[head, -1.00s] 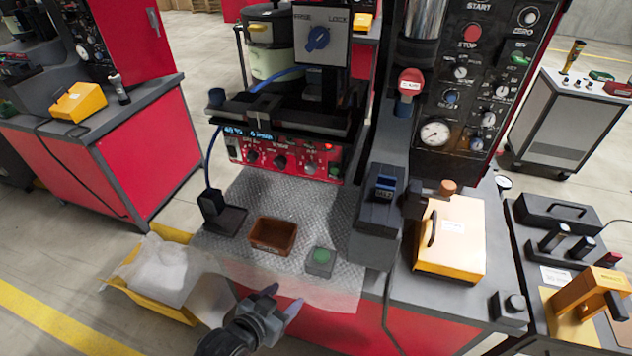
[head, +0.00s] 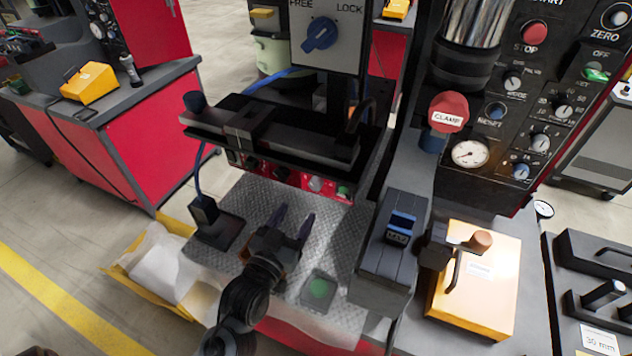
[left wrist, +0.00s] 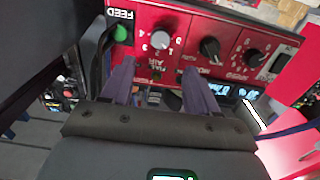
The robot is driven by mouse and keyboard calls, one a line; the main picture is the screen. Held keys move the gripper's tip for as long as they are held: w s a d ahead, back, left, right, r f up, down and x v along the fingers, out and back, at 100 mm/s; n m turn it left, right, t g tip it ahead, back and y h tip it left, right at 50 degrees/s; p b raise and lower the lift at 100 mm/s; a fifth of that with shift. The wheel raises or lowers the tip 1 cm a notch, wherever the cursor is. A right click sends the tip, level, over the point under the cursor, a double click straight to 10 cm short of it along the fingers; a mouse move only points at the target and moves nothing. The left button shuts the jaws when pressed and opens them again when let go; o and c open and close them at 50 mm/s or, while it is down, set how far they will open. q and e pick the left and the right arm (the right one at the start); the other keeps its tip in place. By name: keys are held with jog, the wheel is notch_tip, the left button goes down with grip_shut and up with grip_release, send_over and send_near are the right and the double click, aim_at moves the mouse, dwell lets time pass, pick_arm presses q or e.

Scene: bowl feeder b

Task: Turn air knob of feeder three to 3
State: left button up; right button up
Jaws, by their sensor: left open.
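The red feeder panel (head: 329,188) sits under a black ledge in the head view. In the left wrist view the panel (left wrist: 182,48) appears upside down, with a grey air knob (left wrist: 160,40) ringed by numerals. A green FEED button (left wrist: 120,33) is beside it, and a black knob (left wrist: 209,46) is on its other side. The air knob's exact setting is too small to read. My left gripper (head: 294,216) is open and empty, in front of and below the panel. Its fingers (left wrist: 160,86) point at the panel on either side of the air knob, apparently short of it.
A green button box (head: 318,288) stands on the metal plate to the right of my left gripper. The black ledge (head: 270,138) overhangs the panel. A black block with a blue switch (head: 402,222) and a yellow case (head: 480,285) stand to the right.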

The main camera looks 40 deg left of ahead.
aim_at(314, 186)
pick_arm(q)
jog(key=b+x, duration=0.1)
jog(key=x, duration=0.6)
jog(key=shift+w+f, duration=0.15)
jog(key=shift+x, duration=1.05)
pick_arm(e)
jog(key=shift+s+d+f, duration=0.1)
jog(key=shift+s+f, duration=0.1)
jog(key=shift+f, duration=0.25)
jog(key=shift+s+f, duration=0.2)
jog(key=shift+f, duration=0.25)
